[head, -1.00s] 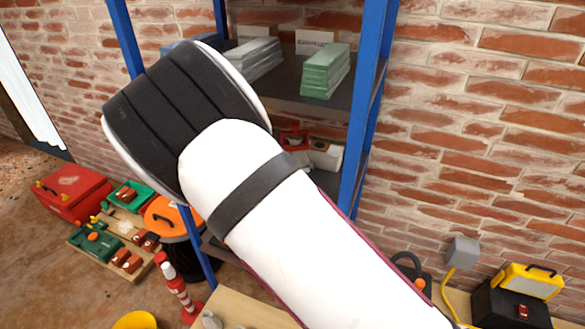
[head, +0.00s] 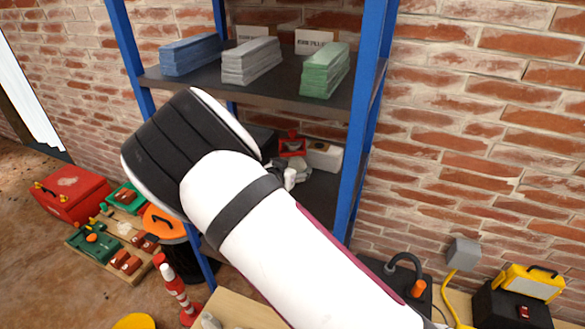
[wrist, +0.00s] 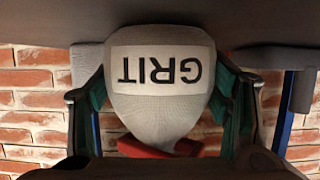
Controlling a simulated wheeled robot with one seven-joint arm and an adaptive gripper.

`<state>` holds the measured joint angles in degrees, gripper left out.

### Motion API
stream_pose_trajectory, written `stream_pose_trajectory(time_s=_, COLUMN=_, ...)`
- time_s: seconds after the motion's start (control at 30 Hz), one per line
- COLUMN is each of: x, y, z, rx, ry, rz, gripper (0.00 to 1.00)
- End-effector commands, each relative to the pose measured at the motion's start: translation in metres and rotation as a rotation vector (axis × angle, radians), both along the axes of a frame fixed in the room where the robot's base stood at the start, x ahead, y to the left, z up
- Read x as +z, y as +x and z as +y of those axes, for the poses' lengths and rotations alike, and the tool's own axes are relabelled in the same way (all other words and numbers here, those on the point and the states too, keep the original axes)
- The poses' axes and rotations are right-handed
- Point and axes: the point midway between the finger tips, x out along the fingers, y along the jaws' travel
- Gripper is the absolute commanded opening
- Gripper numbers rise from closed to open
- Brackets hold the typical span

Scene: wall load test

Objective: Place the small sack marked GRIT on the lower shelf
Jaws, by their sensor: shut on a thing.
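The small grey sack with a white GRIT label (wrist: 160,70) is between the fingers of my gripper (wrist: 160,105) in the wrist view. Its lettering appears upside down, and a red band shows at its narrow end. My gripper is shut on it. A dark flat surface (wrist: 215,22) lies along the sack's broad end; I cannot tell if they touch. In the head view, my arm hides most of my gripper. A grey-white shape beside the arm may be the gripper or sack. The lower shelf (head: 322,188) is partly visible behind the arm.
A red item (head: 292,144) and a white box (head: 325,156) stand on the lower shelf. The upper shelf (head: 270,99) holds blue, white (head: 250,61) and green (head: 325,72) stacks. A blue post (head: 362,130) bounds the rack's right side.

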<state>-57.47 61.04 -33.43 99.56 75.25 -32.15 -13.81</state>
Motion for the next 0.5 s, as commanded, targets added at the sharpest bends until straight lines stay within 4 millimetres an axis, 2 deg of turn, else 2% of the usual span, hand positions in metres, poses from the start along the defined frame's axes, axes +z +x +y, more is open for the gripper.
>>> stream_pose_trajectory(time_s=0.03, x=-0.0007, y=0.0008, z=-0.0005, rx=-0.001, ry=-0.001, rz=-0.003, gripper=0.19)
stream_pose_trajectory(time_s=0.07, x=-0.0025, y=0.0, z=-0.0004, rx=-0.001, ry=-0.001, rz=0.001, gripper=0.73)
stream_pose_trajectory(time_s=0.13, x=-0.002, y=-0.0002, z=-0.0003, rx=-0.001, ry=-0.001, rz=0.001, gripper=0.89)
stream_pose_trajectory(time_s=0.5, x=-0.0007, y=-0.0002, z=-0.0003, rx=0.0, ry=0.0, rz=0.0, gripper=0.91)
